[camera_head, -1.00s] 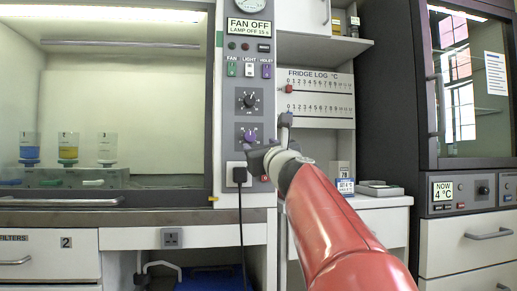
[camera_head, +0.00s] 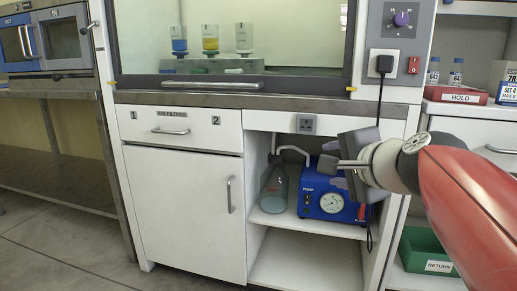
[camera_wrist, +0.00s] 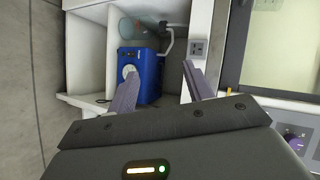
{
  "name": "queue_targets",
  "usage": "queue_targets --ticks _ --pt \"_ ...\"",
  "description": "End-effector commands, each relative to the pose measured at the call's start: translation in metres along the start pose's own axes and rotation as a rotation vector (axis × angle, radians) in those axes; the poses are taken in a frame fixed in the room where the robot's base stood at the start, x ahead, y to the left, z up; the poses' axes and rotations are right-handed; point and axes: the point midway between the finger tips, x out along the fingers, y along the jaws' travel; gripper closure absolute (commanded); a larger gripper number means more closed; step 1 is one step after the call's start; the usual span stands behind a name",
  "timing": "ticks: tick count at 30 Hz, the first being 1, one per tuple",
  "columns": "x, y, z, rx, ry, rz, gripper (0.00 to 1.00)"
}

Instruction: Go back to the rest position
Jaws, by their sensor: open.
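My gripper (camera_head: 335,174) is in front of the open lower bay of the fume cupboard, at the right of the head view. In the wrist view my gripper (camera_wrist: 158,88) has its two fingers well apart with nothing between them. Beyond the fingers the wrist view shows the blue pump (camera_wrist: 139,72) and a wall socket (camera_wrist: 197,47). In the head view the blue pump (camera_head: 318,198) stands on the bay's shelf, partly hidden behind my gripper. My red arm reaches in from the right.
A glass bottle (camera_head: 274,190) stands beside the pump. A black cable (camera_head: 379,105) hangs from a plug near my gripper. The worktop edge (camera_head: 240,101) runs above. A green bin (camera_head: 424,252) sits lower right. The floor (camera_head: 70,245) at left is clear.

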Motion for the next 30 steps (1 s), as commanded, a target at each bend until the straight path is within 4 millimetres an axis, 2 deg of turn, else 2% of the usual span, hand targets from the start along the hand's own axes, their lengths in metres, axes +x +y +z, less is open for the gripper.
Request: queue_targets --ticks 1,3,6,9,16,18,30 --pt "-0.005 0.035 0.02 -0.149 -0.036 0.085 0.49" --pt "-0.013 0.08 0.039 -0.352 -0.086 0.195 0.49" --pt "-0.026 0.138 0.057 -0.599 -0.161 0.328 0.49" --pt "-0.041 0.186 0.067 -0.808 -0.236 0.436 0.49" --pt "-0.077 0.279 0.074 -1.224 -0.414 0.644 0.49" --pt "-0.086 0.253 0.07 -1.227 -0.412 0.645 0.49" --pt "-0.121 0.166 0.06 -1.218 -0.408 0.643 0.49"
